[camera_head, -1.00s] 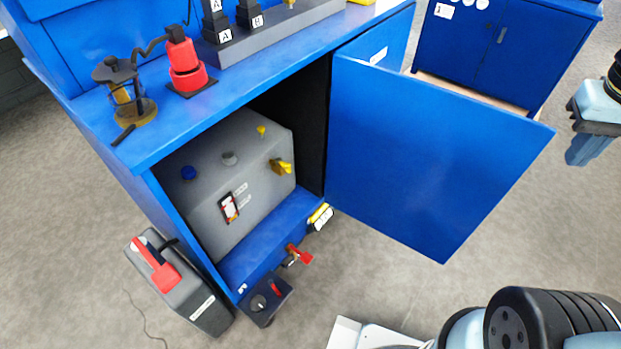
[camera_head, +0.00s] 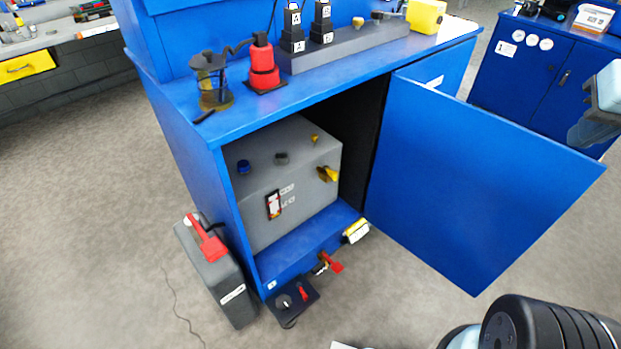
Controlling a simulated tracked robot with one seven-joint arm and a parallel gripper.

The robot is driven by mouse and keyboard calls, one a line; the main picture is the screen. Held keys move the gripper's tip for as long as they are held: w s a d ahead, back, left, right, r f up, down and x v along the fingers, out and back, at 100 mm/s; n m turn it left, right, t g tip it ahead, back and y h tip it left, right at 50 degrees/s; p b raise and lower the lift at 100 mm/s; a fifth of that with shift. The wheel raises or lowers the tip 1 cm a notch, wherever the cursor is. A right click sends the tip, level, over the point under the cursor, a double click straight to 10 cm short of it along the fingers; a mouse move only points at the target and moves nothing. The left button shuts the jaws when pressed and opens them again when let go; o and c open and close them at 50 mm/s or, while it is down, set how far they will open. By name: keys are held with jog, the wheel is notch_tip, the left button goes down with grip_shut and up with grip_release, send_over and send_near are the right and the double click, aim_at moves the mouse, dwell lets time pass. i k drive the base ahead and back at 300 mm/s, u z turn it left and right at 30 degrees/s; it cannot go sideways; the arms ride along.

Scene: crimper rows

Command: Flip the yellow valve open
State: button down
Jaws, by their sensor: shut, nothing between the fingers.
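The yellow valve (camera_head: 328,174) sticks out near the upper right of the front of a grey tank (camera_head: 310,212). The tank stands inside the open blue cabinet (camera_head: 180,140). The valve's handle is small here, and I cannot tell its exact angle. Nothing touches it. Part of my arm shows at the right edge, beyond the open door, well apart from the valve. I cannot make out my gripper's fingers in this view.
The open blue door (camera_head: 475,185) stands between the tank and my arm at the right. A red-handled valve (camera_head: 332,263) and a black box (camera_head: 292,301) sit low in front. A grey case (camera_head: 212,270) stands left. The floor at far left is clear.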

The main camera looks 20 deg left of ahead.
aim_at(326, 169)
jog(key=z, duration=0.75)
jog(key=i, duration=0.1)
jog(key=u, duration=2.25)
jog(key=k, duration=0.85)
jog(key=z, duration=0.65)
jog(key=i, duration=1)
jog(key=z, duration=0.05)
